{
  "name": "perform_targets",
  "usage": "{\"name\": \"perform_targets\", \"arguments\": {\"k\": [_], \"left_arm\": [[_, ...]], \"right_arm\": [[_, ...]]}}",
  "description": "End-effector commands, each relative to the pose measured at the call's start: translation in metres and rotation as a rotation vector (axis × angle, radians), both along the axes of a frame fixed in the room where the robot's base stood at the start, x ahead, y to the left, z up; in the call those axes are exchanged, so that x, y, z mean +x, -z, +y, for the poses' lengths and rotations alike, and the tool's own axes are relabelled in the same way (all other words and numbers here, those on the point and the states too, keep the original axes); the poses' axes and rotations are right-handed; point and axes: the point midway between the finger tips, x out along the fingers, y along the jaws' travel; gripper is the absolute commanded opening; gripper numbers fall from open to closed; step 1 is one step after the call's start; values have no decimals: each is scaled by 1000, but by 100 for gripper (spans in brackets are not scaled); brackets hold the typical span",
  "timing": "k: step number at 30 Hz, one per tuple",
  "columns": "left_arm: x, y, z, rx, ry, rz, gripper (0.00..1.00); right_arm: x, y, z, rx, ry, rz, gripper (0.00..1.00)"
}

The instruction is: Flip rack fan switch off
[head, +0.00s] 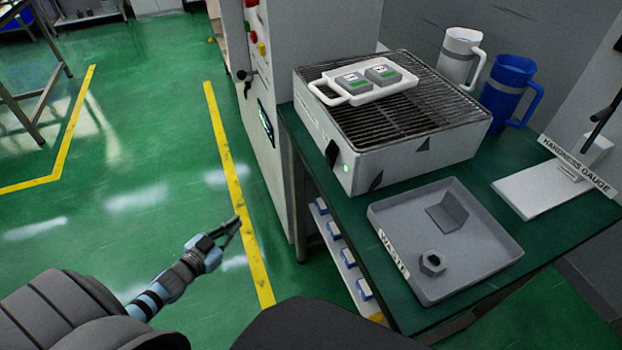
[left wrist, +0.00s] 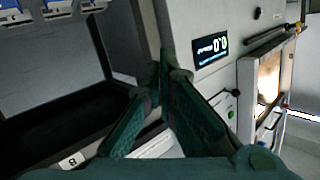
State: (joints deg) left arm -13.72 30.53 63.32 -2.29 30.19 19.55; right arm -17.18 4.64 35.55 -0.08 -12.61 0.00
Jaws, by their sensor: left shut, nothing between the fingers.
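The cooling rack box (head: 400,150) stands on the green table in the head view, with a wire grille on top. A small black switch (head: 331,153) sits on its front left face beside a lit green lamp (head: 346,168). I cannot tell the lever's exact position. My left gripper (head: 236,222) is over the floor, left of the table and well apart from the switch. Its fingers also show in the left wrist view (left wrist: 164,75); they are shut with nothing between them. My right gripper is not in view.
A white carrier (head: 345,98) with two grey blocks lies on the grille. A waste tray (head: 470,282) holds a nut and an angled piece. A white mug (head: 460,55) and a blue mug (head: 508,92) stand behind. A grey cabinet (head: 262,165) rises left of the table.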

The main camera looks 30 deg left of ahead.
Motion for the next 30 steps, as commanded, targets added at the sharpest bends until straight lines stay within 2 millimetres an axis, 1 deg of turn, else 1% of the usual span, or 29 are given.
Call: {"name": "perform_targets", "arguments": {"k": [1, 2, 3, 5, 6, 9, 10, 12, 15, 25, 28, 30], "left_arm": [[13, -30, -12, -39, 79, -121, 0], [18, -54, -22, -72, 136, -197, 0], [20, -84, -37, -119, 214, -290, 0], [15, -124, -58, -195, 331, -409, 0], [9, -147, -71, -244, 405, -474, 0], [-12, -186, -94, -361, 553, -586, 0], [-18, -194, -99, -392, 588, -609, 0], [-30, -205, -105, -451, 651, -642, 0], [-37, -210, -107, -502, 688, -650, 0], [-35, -210, -107, -506, 683, -645, 0], [-30, -215, -112, -506, 685, -646, 0], [-23, -222, -118, -506, 684, -649, 0]], "right_arm": [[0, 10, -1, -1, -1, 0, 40], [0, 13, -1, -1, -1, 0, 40], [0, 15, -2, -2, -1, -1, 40], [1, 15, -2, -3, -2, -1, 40], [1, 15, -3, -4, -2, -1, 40], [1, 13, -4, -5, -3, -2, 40], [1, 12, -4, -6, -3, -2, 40], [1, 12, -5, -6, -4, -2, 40], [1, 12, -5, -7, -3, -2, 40], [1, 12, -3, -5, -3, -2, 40], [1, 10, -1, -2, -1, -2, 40], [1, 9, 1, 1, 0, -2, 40]]}}
